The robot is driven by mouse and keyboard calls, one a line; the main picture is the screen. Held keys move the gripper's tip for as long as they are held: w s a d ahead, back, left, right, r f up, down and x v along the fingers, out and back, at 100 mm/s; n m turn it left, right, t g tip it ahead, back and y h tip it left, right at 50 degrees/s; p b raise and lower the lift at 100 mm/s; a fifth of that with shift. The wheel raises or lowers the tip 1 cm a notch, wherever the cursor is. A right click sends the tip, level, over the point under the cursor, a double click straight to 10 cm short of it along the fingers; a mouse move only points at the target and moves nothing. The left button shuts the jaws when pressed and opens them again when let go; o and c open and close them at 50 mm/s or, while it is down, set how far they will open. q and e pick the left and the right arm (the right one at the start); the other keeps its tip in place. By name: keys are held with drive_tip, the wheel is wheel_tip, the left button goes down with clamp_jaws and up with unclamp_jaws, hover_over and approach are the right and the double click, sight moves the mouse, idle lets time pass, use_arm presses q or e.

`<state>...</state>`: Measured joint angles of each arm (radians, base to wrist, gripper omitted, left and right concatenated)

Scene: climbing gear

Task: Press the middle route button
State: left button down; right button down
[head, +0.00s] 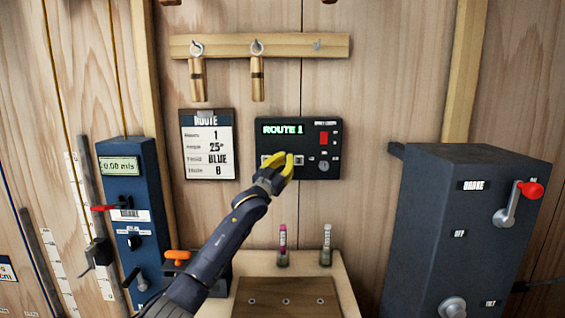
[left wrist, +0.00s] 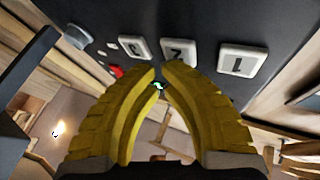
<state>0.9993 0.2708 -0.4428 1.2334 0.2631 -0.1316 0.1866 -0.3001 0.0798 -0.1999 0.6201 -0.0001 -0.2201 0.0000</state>
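The black control box (head: 325,130) with a green "ROUTE 1" display (head: 283,129) hangs on the wooden wall. Its white route buttons show in the left wrist view, upside down: 1 (left wrist: 243,59) at right, the middle one marked 2 (left wrist: 178,52), and 3 (left wrist: 134,47) at left. My left gripper (head: 287,160) has yellow fingers drawn together, with nothing between them. In the left wrist view its tips (left wrist: 168,69) sit just below the middle button; I cannot tell whether they touch it. In the head view the gripper hides the middle button. My right gripper is not in view.
A route card (head: 209,145) hangs left of the box. A blue unit (head: 137,225) stands at left and a large dark brake box (head: 455,235) at right. Two small tubes (head: 282,246) (head: 325,246) stand on a wooden ledge below. A rail (head: 290,46) with hanging pieces is above.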

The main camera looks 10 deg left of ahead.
use_arm(q)
drive_tip(key=shift+w, duration=0.35)
idle(0.5)
drive_tip(key=shift+s, duration=0.15)
drive_tip(key=shift+s+d, duration=0.1)
drive_tip(key=shift+s, duration=0.55)
drive_tip(key=shift+s+d, duration=0.2)
drive_tip(key=shift+s, duration=0.6)
drive_tip(key=shift+s+d, duration=0.15)
drive_tip(key=shift+s, duration=0.7)
drive_tip(key=shift+s+d, duration=0.2)
drive_tip(key=shift+s, duration=0.6)
drive_tip(key=shift+f, duration=0.1)
